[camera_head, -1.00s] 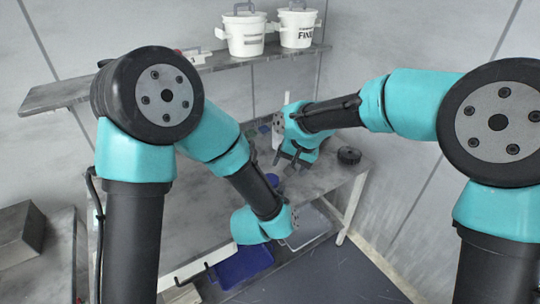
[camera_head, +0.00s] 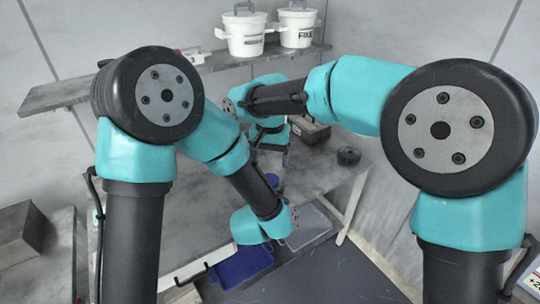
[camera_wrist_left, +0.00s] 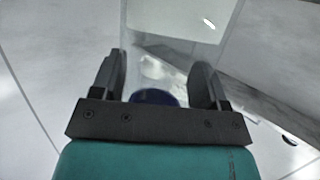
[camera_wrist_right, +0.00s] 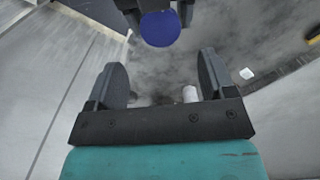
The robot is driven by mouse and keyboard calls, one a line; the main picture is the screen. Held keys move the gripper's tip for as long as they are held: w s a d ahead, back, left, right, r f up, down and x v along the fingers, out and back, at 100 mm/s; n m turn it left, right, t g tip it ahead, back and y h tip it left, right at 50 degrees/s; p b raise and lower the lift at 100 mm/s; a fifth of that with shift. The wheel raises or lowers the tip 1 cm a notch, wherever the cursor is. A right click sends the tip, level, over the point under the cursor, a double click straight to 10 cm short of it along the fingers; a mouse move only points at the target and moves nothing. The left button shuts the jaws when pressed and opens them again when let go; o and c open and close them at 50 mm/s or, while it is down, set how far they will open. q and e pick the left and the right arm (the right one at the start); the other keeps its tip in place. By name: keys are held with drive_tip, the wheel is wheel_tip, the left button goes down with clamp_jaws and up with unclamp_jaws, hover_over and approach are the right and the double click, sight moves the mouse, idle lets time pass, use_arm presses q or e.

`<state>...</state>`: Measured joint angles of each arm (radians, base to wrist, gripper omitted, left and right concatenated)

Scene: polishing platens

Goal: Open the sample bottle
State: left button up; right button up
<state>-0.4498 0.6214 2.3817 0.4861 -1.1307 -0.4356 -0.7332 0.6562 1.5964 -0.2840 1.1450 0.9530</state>
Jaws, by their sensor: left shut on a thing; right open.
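The sample bottle shows mainly as a round blue cap (camera_head: 271,180), close to my left forearm in the head view. The cap also shows in the left wrist view (camera_wrist_left: 155,97) and in the right wrist view (camera_wrist_right: 160,28). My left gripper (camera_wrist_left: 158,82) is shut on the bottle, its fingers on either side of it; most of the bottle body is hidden. My right gripper (camera_head: 270,152) is open and empty, close to the cap in the head view. In the right wrist view its fingers (camera_wrist_right: 162,75) are apart from the cap, which lies beyond their tips.
A grey box (camera_head: 312,131) and a black round part (camera_head: 348,156) sit on the bench (camera_head: 325,178). A blue tray (camera_head: 240,266) and a clear bin (camera_head: 306,228) are lower in front. White buckets (camera_head: 245,38) stand on the shelf (camera_head: 58,95). A white cylinder (camera_wrist_right: 190,93) shows behind my right fingers.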

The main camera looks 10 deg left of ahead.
drive_tip(key=shift+f, duration=3.9)
drive_tip(key=c, duration=0.9)
drive_tip(key=o, duration=1)
drive_tip(key=shift+r, duration=0.1)
drive_tip(key=shift+r, duration=2.15)
drive_tip(key=shift+c, duration=0.5)
